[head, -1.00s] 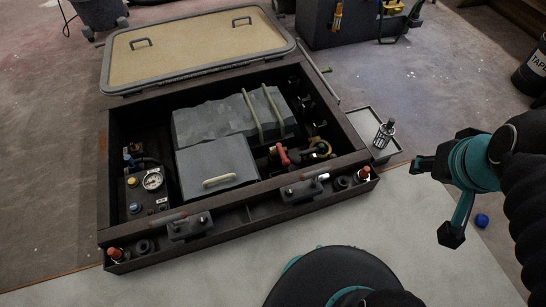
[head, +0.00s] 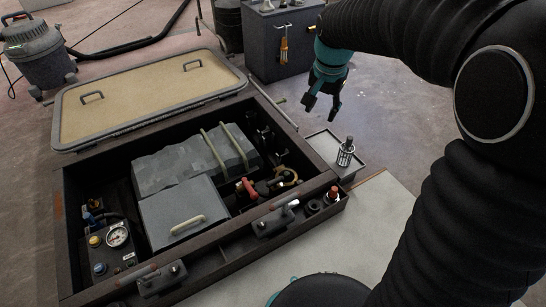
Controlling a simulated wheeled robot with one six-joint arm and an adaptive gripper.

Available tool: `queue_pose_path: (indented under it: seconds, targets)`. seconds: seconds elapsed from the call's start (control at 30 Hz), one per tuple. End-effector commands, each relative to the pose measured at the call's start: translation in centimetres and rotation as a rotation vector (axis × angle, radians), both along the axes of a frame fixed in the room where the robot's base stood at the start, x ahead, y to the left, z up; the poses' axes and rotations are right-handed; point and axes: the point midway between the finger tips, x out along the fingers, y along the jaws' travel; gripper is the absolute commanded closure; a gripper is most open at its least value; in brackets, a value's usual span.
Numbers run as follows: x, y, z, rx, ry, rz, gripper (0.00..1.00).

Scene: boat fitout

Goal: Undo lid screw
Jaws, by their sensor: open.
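My gripper (head: 321,112), teal and black, is open and empty, pointing down above the floor behind the small tray. It is apart from everything. An open dark case (head: 122,289) has its tan hatch lid (head: 140,90) folded back flat. Inside are a grey box with a pale handle (head: 187,223), a larger grey block (head: 185,165), and a red lever (head: 247,187) beside a brass fitting (head: 290,176). A red-topped post (head: 333,193) stands on the front ledge at right. I cannot tell which part is the lid screw.
A small tray (head: 319,144) at the case's right holds a dark mesh cylinder (head: 345,153). A gauge (head: 117,236) is in the case's left end. A grey cabinet (head: 267,55) and a vacuum (head: 36,50) stand behind. Floor right of the tray is clear.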

Motion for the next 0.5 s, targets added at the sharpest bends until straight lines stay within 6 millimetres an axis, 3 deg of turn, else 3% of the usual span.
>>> queue_pose_path:
  seconds: [0.03, 0.2, 0.5]
  targets:
    - [1.6, 0.9, -1.8, 0.000, 0.026, -0.023, 0.51]
    - [6.0, 3.5, -6.6, -0.002, 0.088, -0.118, 0.51]
    - [11.8, 8.5, -17.7, -0.028, 0.192, -0.287, 0.51]
